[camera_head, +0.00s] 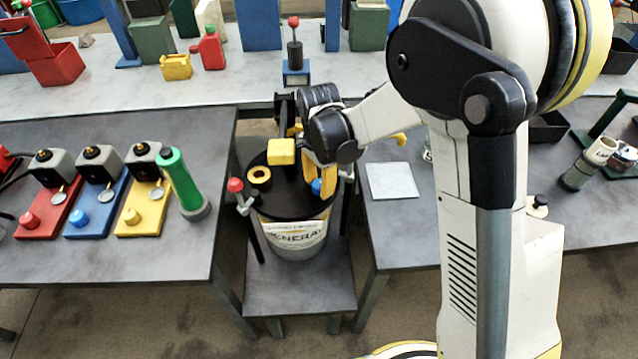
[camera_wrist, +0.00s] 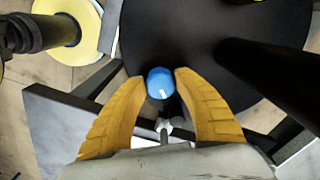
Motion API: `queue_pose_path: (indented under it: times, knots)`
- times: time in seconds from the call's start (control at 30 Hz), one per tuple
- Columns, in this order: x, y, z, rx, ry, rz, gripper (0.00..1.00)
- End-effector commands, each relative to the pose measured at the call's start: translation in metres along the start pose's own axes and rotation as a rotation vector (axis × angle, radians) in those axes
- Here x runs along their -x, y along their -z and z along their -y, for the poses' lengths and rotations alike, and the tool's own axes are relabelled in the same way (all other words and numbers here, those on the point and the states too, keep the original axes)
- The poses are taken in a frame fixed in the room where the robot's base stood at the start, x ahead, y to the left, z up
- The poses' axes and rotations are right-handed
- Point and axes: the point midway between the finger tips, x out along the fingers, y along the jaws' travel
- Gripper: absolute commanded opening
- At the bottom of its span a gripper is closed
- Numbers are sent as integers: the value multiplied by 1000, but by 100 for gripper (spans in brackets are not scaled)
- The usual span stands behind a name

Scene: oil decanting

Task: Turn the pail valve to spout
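The pail (camera_head: 297,241) with a black lid and a label, partly readable as "NERAL", stands on a low stand between two tables. A blue valve knob (camera_head: 316,187) sits at the right edge of its lid; in the wrist view the knob (camera_wrist: 160,83) has a white mark pointing down and slightly right. My gripper (camera_head: 328,180) reaches down over the right side of the pail. In the wrist view its yellow fingers (camera_wrist: 160,77) are spread on both sides of the knob, very near it, with a thin gap seeming to show. A pale fitting (camera_wrist: 163,125) shows below the knob.
A red-balled lever (camera_head: 236,185) stands at the pail's left. A yellow block (camera_head: 281,152) and yellow ring (camera_head: 259,177) are on the lid. The left table holds several valve units and a green cylinder (camera_head: 182,183); a pale plate (camera_head: 391,181) lies right.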

Motion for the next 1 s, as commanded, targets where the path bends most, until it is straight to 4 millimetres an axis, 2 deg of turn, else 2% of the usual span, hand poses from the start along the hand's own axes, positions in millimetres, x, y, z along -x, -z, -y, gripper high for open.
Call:
queue_pose_path:
  times: [0.57,0.77,1.0]
  knots:
    - [0,0,0,31,0,-1,44]
    - [1,0,0,234,0,-1,44]
    - [1,0,0,615,0,-1,44]
